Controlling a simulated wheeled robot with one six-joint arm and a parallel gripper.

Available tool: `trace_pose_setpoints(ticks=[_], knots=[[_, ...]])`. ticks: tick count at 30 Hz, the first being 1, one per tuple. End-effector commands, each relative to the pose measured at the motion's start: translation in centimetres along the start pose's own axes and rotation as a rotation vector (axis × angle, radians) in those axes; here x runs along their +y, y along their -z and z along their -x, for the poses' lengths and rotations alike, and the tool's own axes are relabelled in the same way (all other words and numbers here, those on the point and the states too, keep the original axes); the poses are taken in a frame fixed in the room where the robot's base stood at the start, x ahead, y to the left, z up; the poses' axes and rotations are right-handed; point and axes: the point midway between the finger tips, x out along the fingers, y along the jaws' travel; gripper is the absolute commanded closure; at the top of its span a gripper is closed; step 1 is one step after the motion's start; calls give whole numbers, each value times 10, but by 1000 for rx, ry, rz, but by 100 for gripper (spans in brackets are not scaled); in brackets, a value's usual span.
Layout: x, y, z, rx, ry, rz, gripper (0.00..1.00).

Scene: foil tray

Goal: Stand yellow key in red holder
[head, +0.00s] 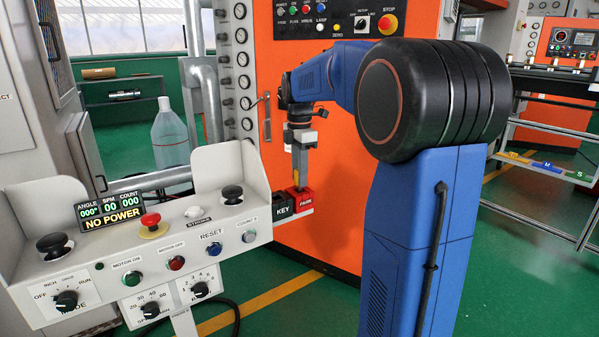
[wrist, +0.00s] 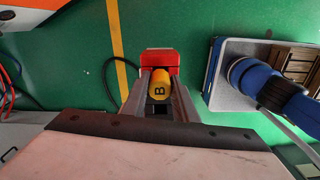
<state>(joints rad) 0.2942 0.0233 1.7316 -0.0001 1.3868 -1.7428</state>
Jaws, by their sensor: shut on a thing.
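The yellow key (wrist: 159,86), marked with a black B, is between the fingers of my gripper (wrist: 162,92) in the wrist view. My gripper (head: 298,172) is shut on it and points straight down in the head view, where a thin strip of the key (head: 296,183) shows. The red holder (head: 303,198), labelled PARK, is directly below the fingertips; it also shows in the wrist view (wrist: 159,59), just beyond the key. The key's lower end is hidden, so I cannot tell how far it is inside the red holder.
A black KEY holder (head: 283,211) adjoins the red holder on the left. The white control console (head: 150,250) with knobs and buttons stands left of it. An orange machine panel (head: 340,150) rises close behind my gripper.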

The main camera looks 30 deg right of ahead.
Motion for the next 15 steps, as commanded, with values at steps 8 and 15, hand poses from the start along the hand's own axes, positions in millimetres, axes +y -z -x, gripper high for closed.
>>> trace_pose_setpoints(ticks=[8, 15], knots=[[0, 0, -1, 0, 0, 0, 98], [0, 0, -1, 0, 0, 0, 52]])
